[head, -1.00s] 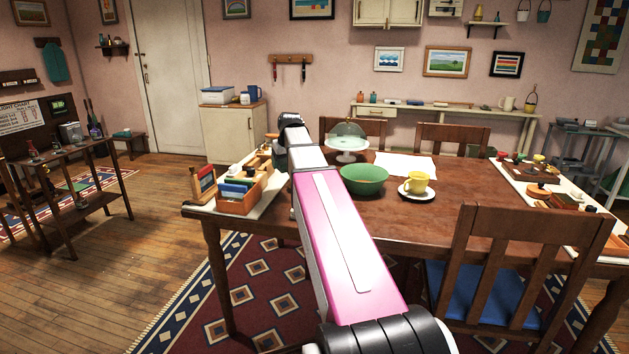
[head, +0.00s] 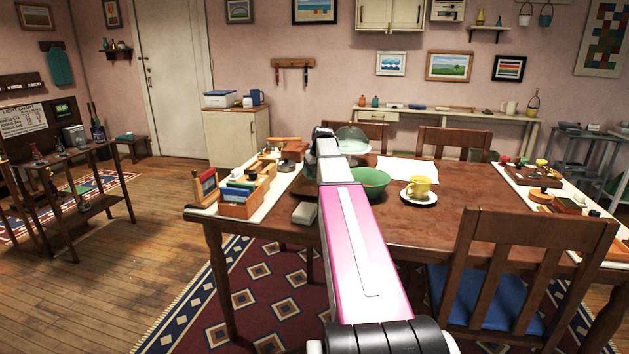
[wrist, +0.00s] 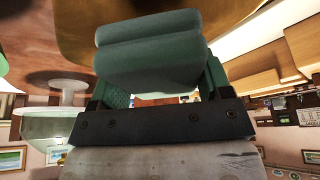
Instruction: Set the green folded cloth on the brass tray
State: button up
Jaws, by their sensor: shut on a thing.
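In the wrist view the green folded cloth (wrist: 150,55) is a thick, rolled-looking bundle between the fingers of my gripper (wrist: 155,82), which is shut on it. A brass-coloured curved surface, the brass tray (wrist: 76,28), fills the top of the wrist view just beyond the cloth. I cannot tell whether cloth and tray touch.
The wooden table (head: 450,228) carries a green bowl (head: 371,184), a yellow cup (head: 419,187) on a saucer, and a domed cake stand (head: 352,146). A wooden box of cards (head: 240,203) stands at the left end. A chair (head: 530,240) stands at the near right.

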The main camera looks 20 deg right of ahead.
aim_at(314, 185)
jog(key=shift+f, duration=2)
jog(key=o, duration=1.2)
jog(key=shift+f, duration=0.1)
jog(key=v, duration=1.2)
